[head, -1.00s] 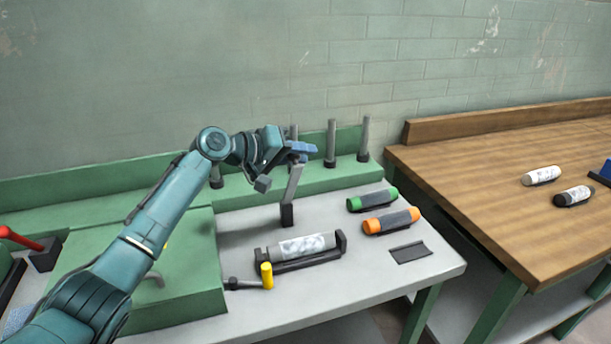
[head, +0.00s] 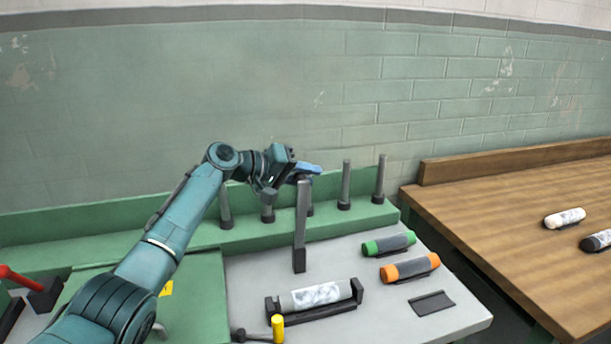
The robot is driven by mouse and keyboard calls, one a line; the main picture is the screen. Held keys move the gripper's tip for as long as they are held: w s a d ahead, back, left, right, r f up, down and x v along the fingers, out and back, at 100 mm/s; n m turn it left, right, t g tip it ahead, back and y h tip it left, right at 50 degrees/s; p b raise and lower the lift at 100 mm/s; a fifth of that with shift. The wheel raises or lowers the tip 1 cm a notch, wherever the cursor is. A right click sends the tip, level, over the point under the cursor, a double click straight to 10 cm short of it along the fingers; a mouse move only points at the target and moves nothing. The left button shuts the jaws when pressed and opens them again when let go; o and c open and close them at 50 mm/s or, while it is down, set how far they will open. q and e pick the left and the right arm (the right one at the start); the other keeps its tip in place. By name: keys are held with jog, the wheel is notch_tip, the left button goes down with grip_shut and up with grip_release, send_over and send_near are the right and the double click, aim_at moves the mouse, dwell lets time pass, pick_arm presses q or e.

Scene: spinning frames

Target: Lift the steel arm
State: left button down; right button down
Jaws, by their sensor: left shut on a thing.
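The steel arm (head: 301,218) is a flat grey bar standing nearly upright from a small dark foot (head: 299,260) on the grey table top. My left gripper (head: 303,178) is at the top end of the bar and shut on it. A blue piece (head: 307,169) shows at that same spot; I cannot tell whether it is part of the gripper or of the arm. The fingertips are partly hidden. My right gripper is out of view.
A grey and white roll (head: 318,294) lies in a black cradle in front, beside a yellow-handled crank (head: 278,328). Green (head: 389,243) and orange (head: 410,267) rolls lie to the right. Several grey posts (head: 345,185) stand behind on a green ledge. A wooden table (head: 490,220) is at the right.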

pick_arm(q)
jog(key=shift+f, duration=0.35)
jog(key=c, duration=1.2)
grip_release()
jog(key=shift+w, duration=0.1)
jog(key=shift+r, duration=0.1)
jog(key=b+v, duration=0.2)
jog(key=v, duration=1.1)
